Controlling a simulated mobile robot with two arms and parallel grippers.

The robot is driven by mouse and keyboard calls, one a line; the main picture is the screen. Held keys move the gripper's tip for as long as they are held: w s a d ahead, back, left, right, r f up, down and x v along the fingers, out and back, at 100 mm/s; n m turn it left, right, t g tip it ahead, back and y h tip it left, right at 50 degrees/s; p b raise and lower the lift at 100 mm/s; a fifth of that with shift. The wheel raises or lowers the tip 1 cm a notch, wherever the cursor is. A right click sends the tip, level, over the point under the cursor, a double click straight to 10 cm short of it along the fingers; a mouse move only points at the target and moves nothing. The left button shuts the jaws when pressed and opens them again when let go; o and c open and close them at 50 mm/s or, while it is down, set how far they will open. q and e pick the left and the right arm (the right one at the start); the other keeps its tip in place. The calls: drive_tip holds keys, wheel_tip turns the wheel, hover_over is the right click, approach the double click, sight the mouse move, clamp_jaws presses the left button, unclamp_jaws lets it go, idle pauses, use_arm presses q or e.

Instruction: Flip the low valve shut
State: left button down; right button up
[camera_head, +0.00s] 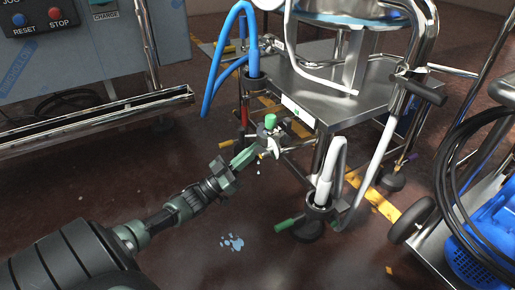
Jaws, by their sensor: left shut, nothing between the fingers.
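A small metal valve (268,137) with a green handle (271,121) sits at the lower front left of the steel machine frame. Pale drops hang below it, and a light blue puddle (231,242) lies on the floor. My left gripper (256,151) reaches up from the lower left, shut and empty, with its tips close beside the valve; I cannot tell if they touch. A second green lever (289,223) sticks out leftward near the floor, by the foot of a white pipe (325,187). My right gripper is not in view.
A steel table (340,90) stands behind the valve. A blue hose (215,70) hangs above it. A control cabinet (80,45) with a metal rail is at upper left. A cart with a blue crate (485,245) and black hose is at right. The front floor is mostly clear.

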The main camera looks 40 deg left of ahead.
use_arm(q)
drive_tip(key=b+x, duration=0.3)
drive_tip(key=x, duration=0.5)
drive_tip(key=shift+d, duration=0.1)
